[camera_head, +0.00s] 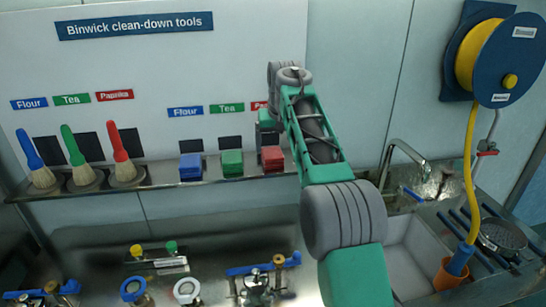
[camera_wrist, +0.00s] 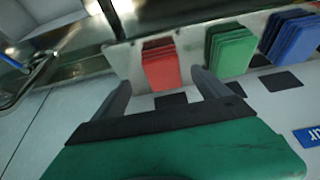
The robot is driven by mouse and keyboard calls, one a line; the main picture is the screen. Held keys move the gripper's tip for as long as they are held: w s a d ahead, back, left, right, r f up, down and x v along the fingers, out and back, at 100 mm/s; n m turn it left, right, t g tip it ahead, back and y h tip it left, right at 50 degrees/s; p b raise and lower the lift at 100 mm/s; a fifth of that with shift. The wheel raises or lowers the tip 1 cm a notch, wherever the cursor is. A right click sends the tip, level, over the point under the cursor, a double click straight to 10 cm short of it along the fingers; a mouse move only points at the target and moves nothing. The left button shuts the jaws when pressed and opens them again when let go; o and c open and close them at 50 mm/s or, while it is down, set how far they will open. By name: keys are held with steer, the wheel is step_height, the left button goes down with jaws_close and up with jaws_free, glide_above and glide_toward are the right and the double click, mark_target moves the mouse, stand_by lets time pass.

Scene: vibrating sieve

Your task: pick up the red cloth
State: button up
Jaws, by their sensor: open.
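The red cloth (camera_head: 272,159) is a small folded stack on the metal shelf, at the right end of a row of three cloths. In the wrist view the red cloth (camera_wrist: 162,66) shows ahead of my gripper (camera_wrist: 158,82), roughly between its two fingers. My gripper is open and empty, and the fingers appear apart from the cloth. In the head view my arm reaches up to the shelf just right of the red cloth, and the fingers are hard to make out there.
A green cloth (camera_head: 232,163) and a blue cloth (camera_head: 191,167) sit left of the red one. Three brushes, including a red brush (camera_head: 122,153), stand further left. The labelled panel (camera_head: 215,75) rises behind. A faucet (camera_head: 408,155), sink (camera_head: 420,245) and hose reel (camera_head: 497,55) are at right.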

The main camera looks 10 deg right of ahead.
mark_target(273, 154)
steer(key=x, duration=0.3)
steer(key=p+x, duration=0.1)
steer(key=x, duration=0.2)
steer(key=shift+a+r, duration=0.1)
steer(key=shift+a, duration=0.1)
steer(key=c, duration=1.5)
steer(key=shift+o, duration=0.2)
steer(key=shift+r, duration=0.15)
steer(key=shift+r, duration=0.25)
step_height(273, 154, up, 3)
steer(key=shift+a, duration=0.15)
steer(key=s+a+r+p, duration=0.1)
steer(key=s+a+r, duration=0.8)
steer(key=s, duration=0.1)
steer(key=shift+s+p, duration=0.2)
steer(key=shift+p, duration=0.1)
